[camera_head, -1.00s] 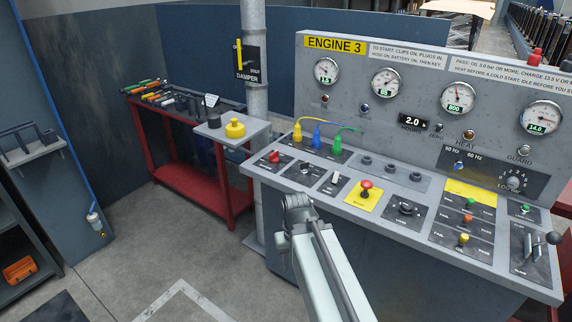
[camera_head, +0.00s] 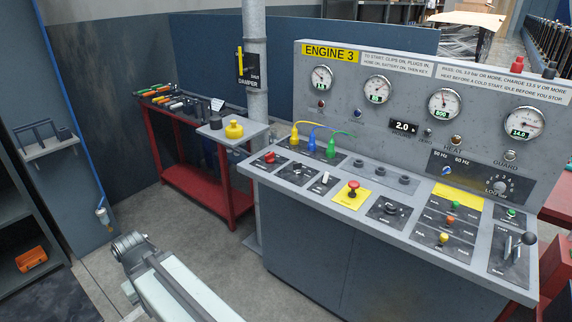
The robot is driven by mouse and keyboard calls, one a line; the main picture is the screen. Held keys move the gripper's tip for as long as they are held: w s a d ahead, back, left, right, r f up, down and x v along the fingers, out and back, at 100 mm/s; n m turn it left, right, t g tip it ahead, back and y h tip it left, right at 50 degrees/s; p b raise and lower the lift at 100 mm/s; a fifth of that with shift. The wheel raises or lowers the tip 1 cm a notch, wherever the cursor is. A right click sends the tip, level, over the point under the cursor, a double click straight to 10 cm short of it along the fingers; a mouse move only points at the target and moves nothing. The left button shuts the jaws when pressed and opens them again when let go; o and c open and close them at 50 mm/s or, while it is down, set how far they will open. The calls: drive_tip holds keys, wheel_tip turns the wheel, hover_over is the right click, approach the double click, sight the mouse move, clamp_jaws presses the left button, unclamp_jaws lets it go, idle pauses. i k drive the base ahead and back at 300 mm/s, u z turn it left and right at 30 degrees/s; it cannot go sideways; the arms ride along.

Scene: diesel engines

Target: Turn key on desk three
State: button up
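The Engine 3 desk (camera_head: 330,55) stands at right, with a sloped grey panel of switches below an upright gauge board. A dark plate in the middle of the panel carries a round rotary switch (camera_head: 390,208), which may be the key switch; its lettering is too small to read. My arm shows at the lower left, well away from the panel. No gripper fingers are visible, so I cannot see what they hold.
A red emergency button (camera_head: 353,187) stands up from the panel. Yellow, blue and green plugs (camera_head: 312,145) with cables stand behind it. A red tool bench (camera_head: 205,185) and a pipe (camera_head: 256,100) are left of the desk. The floor before the desk is clear.

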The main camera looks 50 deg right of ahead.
sight(297, 166)
drive_tip(key=k, duration=1.5)
drive_tip(key=z, duration=1.2)
drive_tip(key=i, duration=1)
drive_tip(key=u, duration=0.1)
